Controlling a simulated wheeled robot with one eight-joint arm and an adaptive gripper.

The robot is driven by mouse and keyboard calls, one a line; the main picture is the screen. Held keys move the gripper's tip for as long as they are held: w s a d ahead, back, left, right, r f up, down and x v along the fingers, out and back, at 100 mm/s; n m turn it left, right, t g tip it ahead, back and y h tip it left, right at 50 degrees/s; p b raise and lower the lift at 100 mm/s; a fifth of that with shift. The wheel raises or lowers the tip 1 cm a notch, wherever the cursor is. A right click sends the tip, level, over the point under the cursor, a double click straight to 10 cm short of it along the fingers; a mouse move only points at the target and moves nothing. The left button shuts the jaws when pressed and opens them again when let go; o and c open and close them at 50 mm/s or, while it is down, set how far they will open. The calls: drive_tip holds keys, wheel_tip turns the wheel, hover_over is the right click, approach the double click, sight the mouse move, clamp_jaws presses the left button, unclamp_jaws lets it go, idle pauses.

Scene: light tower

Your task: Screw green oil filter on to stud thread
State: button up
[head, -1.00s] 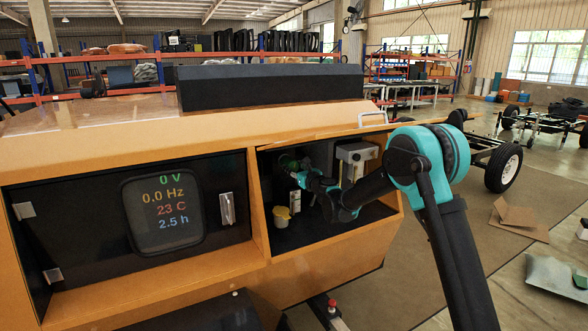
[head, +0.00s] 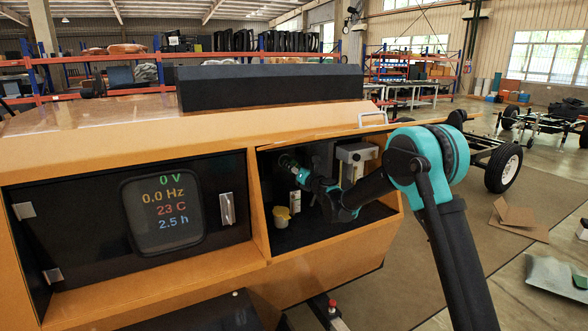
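The green oil filter (head: 286,160) shows only as a small dark green round shape at the upper left of the open right compartment (head: 262,205) in the orange machine. My gripper (head: 295,167) reaches into this compartment from the right, with its tip at the filter. The fingers are too small and dark to tell whether they are open or closed on it. The stud thread cannot be made out; the filter and gripper are in front of the back wall there.
A yellow-capped container (head: 281,215) stands low at the compartment's left. A pale box-shaped unit (head: 356,155) is on the right of the back wall, close to my arm.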

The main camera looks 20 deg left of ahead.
drive_tip(key=m, duration=0.4)
drive_tip(key=shift+w, duration=0.1)
drive_tip(key=o, duration=1.4)
drive_tip(key=shift+c, duration=0.2)
